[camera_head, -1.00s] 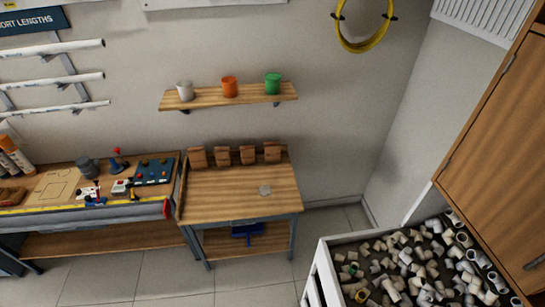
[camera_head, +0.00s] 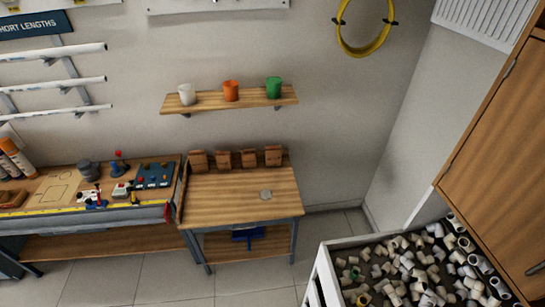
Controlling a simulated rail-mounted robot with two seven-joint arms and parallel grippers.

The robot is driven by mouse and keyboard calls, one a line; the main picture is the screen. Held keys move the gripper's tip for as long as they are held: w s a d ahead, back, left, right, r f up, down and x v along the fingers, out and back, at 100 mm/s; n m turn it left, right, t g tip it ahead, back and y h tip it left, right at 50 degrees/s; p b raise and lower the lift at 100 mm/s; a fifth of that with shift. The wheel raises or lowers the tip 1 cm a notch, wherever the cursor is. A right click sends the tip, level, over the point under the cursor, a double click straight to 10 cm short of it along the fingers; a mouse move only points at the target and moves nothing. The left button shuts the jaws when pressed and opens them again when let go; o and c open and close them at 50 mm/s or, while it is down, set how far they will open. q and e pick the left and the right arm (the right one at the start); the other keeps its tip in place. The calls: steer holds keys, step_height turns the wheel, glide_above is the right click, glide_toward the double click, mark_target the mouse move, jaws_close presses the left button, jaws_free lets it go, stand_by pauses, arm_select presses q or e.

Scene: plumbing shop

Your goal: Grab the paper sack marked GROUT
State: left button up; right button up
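Several small brown paper sacks (camera_head: 222,160) stand in a row along the back edge of the small wooden table (camera_head: 225,205). Their markings are too small to read, so I cannot tell which one says GROUT. The rightmost sack (camera_head: 273,155) stands nearest the table's right back corner. Neither of my grippers shows in the head view.
A workbench (camera_head: 60,195) with tools adjoins on the left. A white bin (camera_head: 345,242) of pipe fittings stands at the lower right. A shelf (camera_head: 205,103) with three cups hangs above.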

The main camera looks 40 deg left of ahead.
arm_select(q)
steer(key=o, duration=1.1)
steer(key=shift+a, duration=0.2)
